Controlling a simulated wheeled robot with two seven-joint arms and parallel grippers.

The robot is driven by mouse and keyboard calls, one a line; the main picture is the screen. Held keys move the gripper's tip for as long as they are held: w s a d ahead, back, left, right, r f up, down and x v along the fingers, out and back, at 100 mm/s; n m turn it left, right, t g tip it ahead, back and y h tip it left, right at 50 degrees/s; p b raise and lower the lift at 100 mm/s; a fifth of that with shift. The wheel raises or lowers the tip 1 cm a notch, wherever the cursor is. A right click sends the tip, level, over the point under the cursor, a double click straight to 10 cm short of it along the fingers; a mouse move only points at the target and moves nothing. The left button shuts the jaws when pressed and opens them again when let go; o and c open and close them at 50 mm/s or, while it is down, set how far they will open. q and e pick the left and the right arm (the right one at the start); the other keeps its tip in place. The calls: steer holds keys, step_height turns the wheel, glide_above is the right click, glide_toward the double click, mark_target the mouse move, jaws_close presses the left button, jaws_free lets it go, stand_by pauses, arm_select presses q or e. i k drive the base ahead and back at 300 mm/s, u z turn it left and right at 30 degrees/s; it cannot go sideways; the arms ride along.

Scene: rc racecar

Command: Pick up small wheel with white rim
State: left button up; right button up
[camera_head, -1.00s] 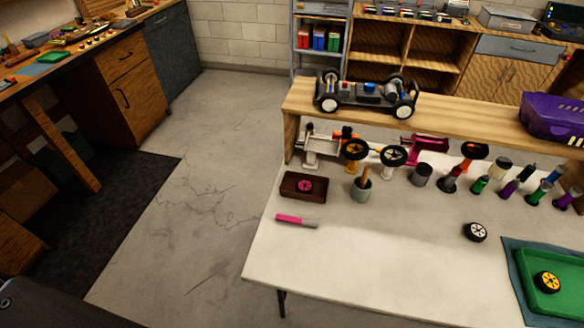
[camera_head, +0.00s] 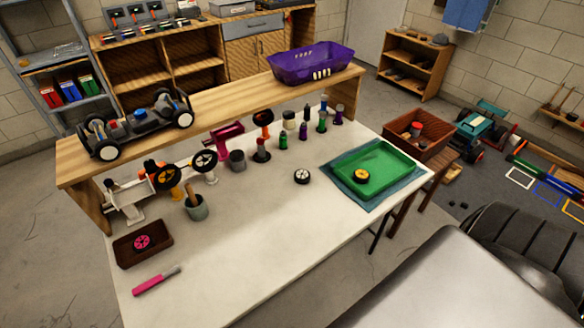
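A small black wheel with a white rim (camera_head: 302,176) lies flat on the white tabletop (camera_head: 255,235), left of the green tray (camera_head: 395,157). Nothing touches it. Another dark wheel with pale spokes (camera_head: 204,160) is held upright on a stand near the shelf. A yellow-rimmed wheel (camera_head: 361,176) lies in the green tray, and a pink-rimmed wheel (camera_head: 141,242) lies in a dark brown box.
A wooden shelf along the table's back holds a car chassis (camera_head: 134,125) and a purple crate (camera_head: 311,60). Several small bottles (camera_head: 303,130) stand below it. A pink-handled tool (camera_head: 157,280) lies at the front left. The tabletop around the white-rimmed wheel is mostly clear.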

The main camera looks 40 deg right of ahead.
mark_target(301, 176)
steer(key=u, duration=3)
steer(key=k, duration=2.85)
steer(key=z, duration=2.7)
